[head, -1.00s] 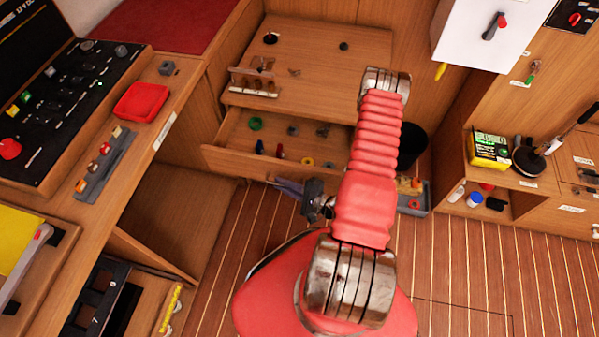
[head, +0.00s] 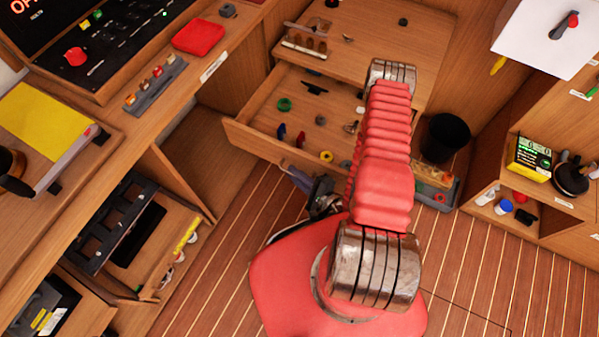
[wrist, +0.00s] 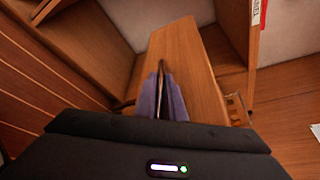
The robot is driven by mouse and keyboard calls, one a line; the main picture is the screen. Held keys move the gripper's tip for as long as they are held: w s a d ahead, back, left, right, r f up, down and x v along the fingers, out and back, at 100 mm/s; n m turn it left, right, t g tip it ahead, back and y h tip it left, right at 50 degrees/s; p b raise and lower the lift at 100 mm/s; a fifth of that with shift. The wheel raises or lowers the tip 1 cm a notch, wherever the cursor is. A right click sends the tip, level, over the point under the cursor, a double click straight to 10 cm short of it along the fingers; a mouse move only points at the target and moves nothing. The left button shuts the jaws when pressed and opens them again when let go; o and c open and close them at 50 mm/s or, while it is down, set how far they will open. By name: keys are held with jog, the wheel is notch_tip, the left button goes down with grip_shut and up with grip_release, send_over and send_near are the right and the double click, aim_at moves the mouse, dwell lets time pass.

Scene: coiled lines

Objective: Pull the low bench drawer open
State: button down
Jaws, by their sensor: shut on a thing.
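The low bench drawer (head: 265,142) stands well open below the wooden bench top in the head view, with several small coloured parts inside. Its wooden front (wrist: 185,50) fills the middle of the wrist view. My gripper (head: 290,172) is at the outer face of the drawer front, partly hidden by my red arm. In the wrist view the purple-grey fingers of my gripper (wrist: 163,90) are closed together against the front, on what appears to be its handle. The handle itself is mostly hidden between the fingers.
A black bin (head: 446,138) and a grey tray (head: 450,190) with small items stand right of the drawer. A counter with an open cabinet (head: 150,225) is at the left. Shelves (head: 545,200) are at the right. Bare striped floor (head: 470,270) lies in front.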

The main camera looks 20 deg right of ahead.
dwell(0.3)
jog(key=c, duration=2.1)
grip_release()
